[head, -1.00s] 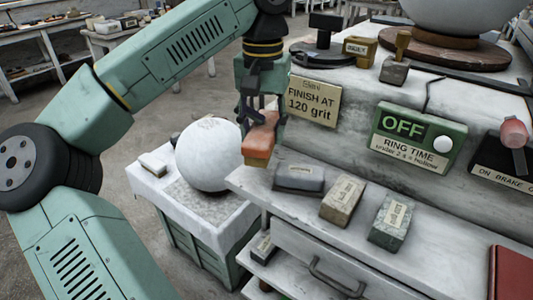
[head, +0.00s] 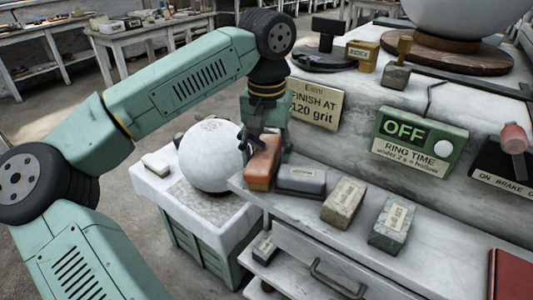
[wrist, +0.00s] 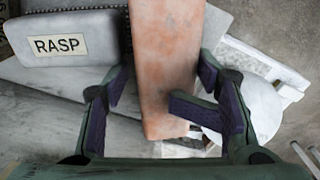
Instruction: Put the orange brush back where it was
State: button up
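The orange brush shows as a long orange-pink block (head: 262,165) at the left end of the marble shelf (head: 330,232), beside the grey block. In the wrist view the brush (wrist: 165,50) runs down the middle, between my fingers. My gripper (head: 262,138) is above it, with its purple-padded fingers (wrist: 165,85) on both sides of the brush and one pad crossing in front of its near end.
A grey block labelled RASP (wrist: 75,40) lies close beside the brush; it also shows in the head view (head: 301,179). Two more labelled blocks (head: 344,202) (head: 391,223) lie further right. A white plaster sphere (head: 211,155) stands on a crate to the left. The sign wall rises behind.

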aim_at(266, 153)
jog(key=o, duration=0.4)
notch_tip(266, 153, up, 12)
dwell(0.6)
